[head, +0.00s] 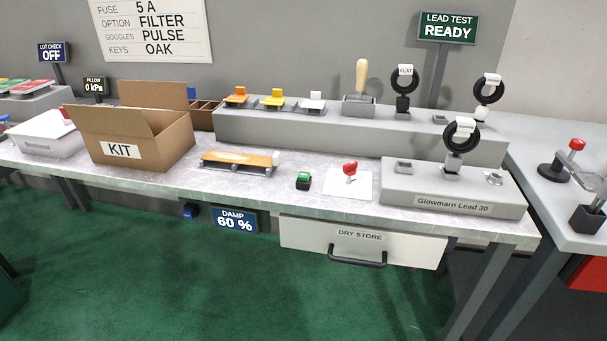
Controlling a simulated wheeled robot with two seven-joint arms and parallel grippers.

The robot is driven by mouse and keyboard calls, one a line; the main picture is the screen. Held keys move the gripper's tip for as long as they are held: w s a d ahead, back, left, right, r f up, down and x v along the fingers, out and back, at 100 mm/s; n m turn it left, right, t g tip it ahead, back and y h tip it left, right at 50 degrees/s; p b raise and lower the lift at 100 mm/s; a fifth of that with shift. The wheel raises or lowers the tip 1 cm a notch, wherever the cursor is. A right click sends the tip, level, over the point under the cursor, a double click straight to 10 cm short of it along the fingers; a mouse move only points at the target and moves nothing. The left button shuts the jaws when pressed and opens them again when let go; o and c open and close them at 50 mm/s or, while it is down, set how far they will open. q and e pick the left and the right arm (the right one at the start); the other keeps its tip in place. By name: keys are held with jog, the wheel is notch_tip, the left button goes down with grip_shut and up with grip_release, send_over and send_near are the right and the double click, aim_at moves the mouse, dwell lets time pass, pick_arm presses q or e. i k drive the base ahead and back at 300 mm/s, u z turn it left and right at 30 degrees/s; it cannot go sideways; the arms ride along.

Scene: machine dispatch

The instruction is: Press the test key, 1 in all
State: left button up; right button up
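No part is labelled as the test key, so I cannot tell for sure which one it is. A grey tester block (400,187) marked "Glowmarn Lead 30" sits at the table's right end. On its top are a small silver knob (494,179), a shallow grey socket (404,166) and an upright black ring (461,134) with a white tag. A small black block with a green top (303,181) lies left of a red-handled piece (350,170) on a white card. The sign (448,29) reads "LEAD TEST READY". Neither gripper is in view.
A grey raised shelf (300,132) at the back holds coloured pieces, a wooden handle (362,75) and more black rings. An open KIT box (165,152) and an orange-topped bar (240,160) stand left. A side table (545,220) with a red-knobbed lever (576,144) is right. The drawer (300,235) is below.

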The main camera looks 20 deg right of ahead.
aim_at(302, 176)
jog(key=u, duration=1.6)
jog(key=i, duration=1.15)
jog(key=z, duration=2.7)
